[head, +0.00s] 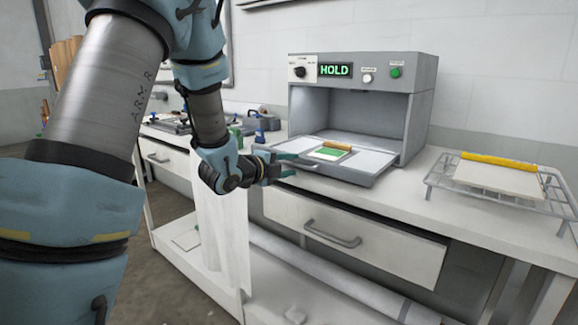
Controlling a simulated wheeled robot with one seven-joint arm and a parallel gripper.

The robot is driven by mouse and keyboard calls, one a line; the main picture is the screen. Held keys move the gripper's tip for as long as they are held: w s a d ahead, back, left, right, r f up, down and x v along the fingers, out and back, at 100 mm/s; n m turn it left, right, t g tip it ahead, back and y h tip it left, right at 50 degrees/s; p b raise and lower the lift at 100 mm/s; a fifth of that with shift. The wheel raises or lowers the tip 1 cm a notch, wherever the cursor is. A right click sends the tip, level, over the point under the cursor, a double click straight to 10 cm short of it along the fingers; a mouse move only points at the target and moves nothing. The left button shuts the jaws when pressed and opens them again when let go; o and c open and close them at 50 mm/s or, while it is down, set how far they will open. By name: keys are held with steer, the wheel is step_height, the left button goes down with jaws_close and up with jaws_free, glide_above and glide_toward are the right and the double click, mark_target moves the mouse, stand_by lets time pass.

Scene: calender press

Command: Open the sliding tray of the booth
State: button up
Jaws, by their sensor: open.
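The grey booth (417,95) stands on the white bench, with a lit green HOLD display on its front. Its sliding tray (355,178) sticks out of the front opening toward me. A green and white piece (328,154) with a wooden strip (337,145) lies on the tray's middle. My gripper (290,165) is open at the tray's front left edge, near its front handle. The fingers are small here, and I cannot tell whether they touch the handle.
A wire rack (437,184) holding a pale slab and a yellow roller (499,160) stands on the bench at right. A drawer (350,232) with a bar handle sits below the booth. A white cloth (218,235) hangs under my gripper. Tools lie on the bench at left.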

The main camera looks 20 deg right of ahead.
steer(key=b+v, duration=0.2)
steer(key=v, duration=0.8)
steer(key=shift+s+a, duration=0.15)
steer(key=shift+a, duration=0.25)
steer(key=w+a+f+n+t+y+p, duration=0.1)
steer(key=w+a+f+n+y+p, duration=0.1)
steer(key=a+n+y, duration=0.45)
steer(key=w+a+f+n+y+p, duration=0.1)
steer(key=w+a+n+y, duration=0.15)
steer(key=a+n, duration=0.6)
steer(key=s+a+f+n+g+y+p, duration=0.1)
steer(key=s+a+n+g+y, duration=0.1)
steer(key=s+a+n, duration=0.3)
steer(key=s+a+f+n+g+y+p, duration=0.1)
steer(key=s+a+n+g+y+p, duration=0.1)
steer(key=s+a+n+g, duration=0.3)
steer(key=s+a+n, duration=0.1)
steer(key=s+n, duration=0.3)
steer(key=s, duration=0.1)
steer(key=shift+o, duration=0.4)
